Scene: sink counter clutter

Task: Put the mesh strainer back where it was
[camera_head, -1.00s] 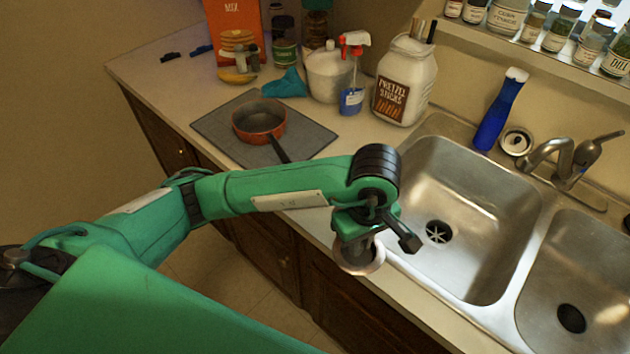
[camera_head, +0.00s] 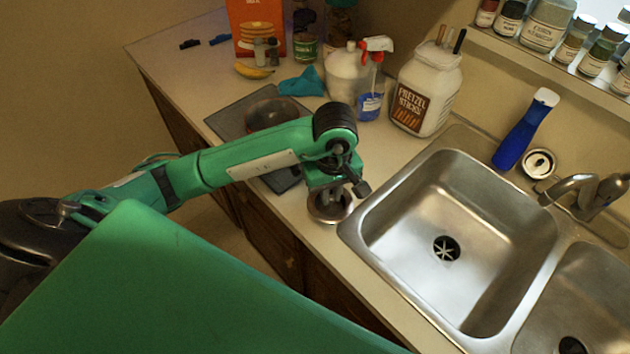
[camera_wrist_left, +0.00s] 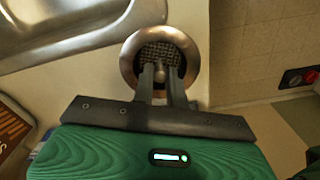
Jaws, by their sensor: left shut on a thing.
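The mesh strainer (camera_head: 331,212) is a small round metal one with a wide rim. In the left wrist view the strainer (camera_wrist_left: 129,62) shows its dark mesh bowl facing the camera. My left gripper (camera_head: 329,193) is shut on the strainer's middle; its two fingers (camera_wrist_left: 161,76) meet at a small knob there. It holds the strainer over the strip of counter (camera_head: 305,222) left of the sink, near the front edge. I cannot tell whether the strainer touches the counter. My right gripper is not in view.
The double sink (camera_head: 400,215) lies right of the strainer, its basin empty with a drain. Behind my arm, a pan (camera_head: 272,108) sits on a dark mat (camera_head: 225,118).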

